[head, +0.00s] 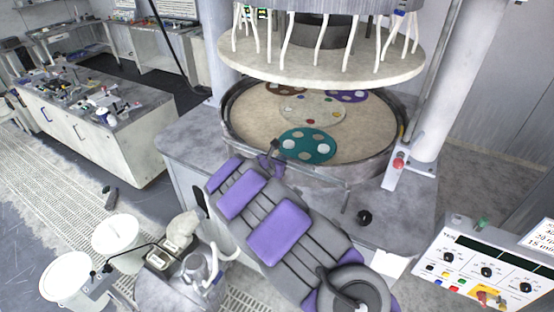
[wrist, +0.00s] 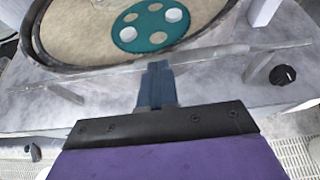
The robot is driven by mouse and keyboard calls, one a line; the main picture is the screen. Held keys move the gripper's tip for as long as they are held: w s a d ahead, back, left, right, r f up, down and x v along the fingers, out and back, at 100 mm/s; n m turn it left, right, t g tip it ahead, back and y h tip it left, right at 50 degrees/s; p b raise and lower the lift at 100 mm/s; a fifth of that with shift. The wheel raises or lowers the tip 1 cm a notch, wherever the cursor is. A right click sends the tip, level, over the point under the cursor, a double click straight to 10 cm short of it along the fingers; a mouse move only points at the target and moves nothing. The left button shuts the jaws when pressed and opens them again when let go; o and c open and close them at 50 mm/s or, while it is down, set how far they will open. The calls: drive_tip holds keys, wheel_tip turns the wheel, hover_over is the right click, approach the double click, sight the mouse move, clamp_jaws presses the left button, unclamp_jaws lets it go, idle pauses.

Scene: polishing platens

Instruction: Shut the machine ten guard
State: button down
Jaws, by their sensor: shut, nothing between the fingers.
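The polishing machine has a round tan platen (head: 250,122) inside a dark-rimmed basin. A thin pale bar (wrist: 240,53), which may be the guard's lower edge, runs across the basin's front in the wrist view. I cannot make out the guard's full shape or a machine number. My gripper (head: 272,152) is shut and empty at the basin's front edge, left of centre. In the wrist view, its blue-grey fingers (wrist: 158,68) meet the line of the bar; I cannot tell whether they touch it.
A teal carrier disc (head: 307,146) lies on the platen's front. A pale upper plate (head: 320,66) with hanging white tubes is above. A control panel (head: 485,262) stands at right. A black knob (wrist: 283,75) is on the machine's front. White buckets (head: 68,278) stand at lower left.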

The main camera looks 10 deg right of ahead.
drive_tip(key=w+d+r+p, duration=0.2)
drive_tip(key=p, duration=0.1)
drive_tip(key=shift+w+g, duration=0.2)
drive_tip(key=shift+g, duration=0.1)
drive_tip(key=w, duration=0.1)
drive_tip(key=w+d+r+p, duration=0.1)
drive_tip(key=w+d+p, duration=0.1)
drive_tip(key=shift+w+d+r, duration=0.1)
drive_tip(key=shift+d+r, duration=0.05)
drive_tip(key=shift+r, duration=0.15)
drive_tip(key=shift+w+d+r+p, duration=0.15)
drive_tip(key=shift+w+d+p, duration=0.2)
drive_tip(key=shift+w, duration=0.15)
drive_tip(key=shift+w+d+r+p, duration=0.15)
drive_tip(key=shift+w+d+p, duration=0.15)
drive_tip(key=shift+w, duration=0.15)
drive_tip(key=s+a+r+b, duration=0.1)
drive_tip(key=s+a+r, duration=0.4)
drive_tip(key=s+r, duration=0.2)
wheel_tip(320, 180, up, 2)
drive_tip(key=shift+s+a, duration=0.3)
